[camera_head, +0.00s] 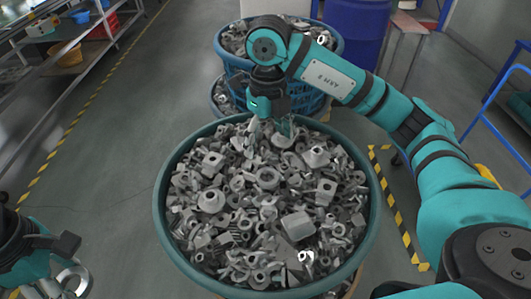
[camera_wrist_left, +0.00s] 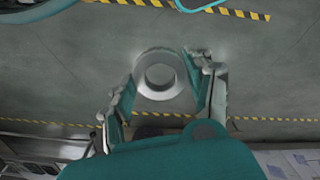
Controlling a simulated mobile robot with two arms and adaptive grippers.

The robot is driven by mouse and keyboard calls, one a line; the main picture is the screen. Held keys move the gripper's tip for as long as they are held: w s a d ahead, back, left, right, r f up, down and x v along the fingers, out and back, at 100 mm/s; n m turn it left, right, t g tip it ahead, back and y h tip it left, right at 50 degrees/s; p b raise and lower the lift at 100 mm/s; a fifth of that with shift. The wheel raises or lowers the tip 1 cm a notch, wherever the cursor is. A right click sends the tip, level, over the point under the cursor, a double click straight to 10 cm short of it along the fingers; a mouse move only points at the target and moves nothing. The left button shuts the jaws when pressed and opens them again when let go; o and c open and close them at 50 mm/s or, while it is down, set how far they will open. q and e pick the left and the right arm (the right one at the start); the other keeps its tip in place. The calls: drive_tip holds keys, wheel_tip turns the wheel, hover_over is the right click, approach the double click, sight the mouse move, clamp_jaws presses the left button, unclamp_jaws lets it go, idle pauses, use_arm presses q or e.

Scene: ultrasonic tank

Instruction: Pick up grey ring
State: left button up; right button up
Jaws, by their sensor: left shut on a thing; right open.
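A grey ring (camera_wrist_left: 160,55) with a round hole sits between the fingers of my left gripper (camera_wrist_left: 163,82) in the left wrist view. The gripper is shut on it, and the floor shows behind. In the head view, my left arm is at the lower left, away from the big tub, and part of the ring (camera_head: 82,277) shows near the bottom edge. My right gripper (camera_head: 271,128) is open, fingers down, at the far side of the tub's pile of grey metal parts (camera_head: 265,178). Its fingertips are hard to tell from the parts around them.
The big teal tub (camera_head: 161,205) stands in the middle. Blue baskets (camera_head: 304,99) with more parts stand behind it, beside a blue barrel (camera_head: 356,30). Shelving (camera_head: 75,40) lines the left. A blue rail (camera_head: 495,90) is at the right. Floor left of the tub is clear.

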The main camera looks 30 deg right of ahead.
drive_tip(key=p, duration=0.2)
hover_over(267, 179)
wheel_tip(267, 179, down, 6)
drive_tip(key=shift+s+f, duration=0.15)
drive_tip(key=shift+f, duration=0.05)
drive_tip(key=shift+f+p, duration=0.3)
wheel_tip(267, 179, down, 5)
drive_tip(key=shift+r+p, duration=0.15)
drive_tip(key=shift+p, duration=1.05)
drive_tip(key=shift+c, duration=1)
drive_tip(key=c, duration=1.1)
drive_tip(key=shift+o, duration=0.2)
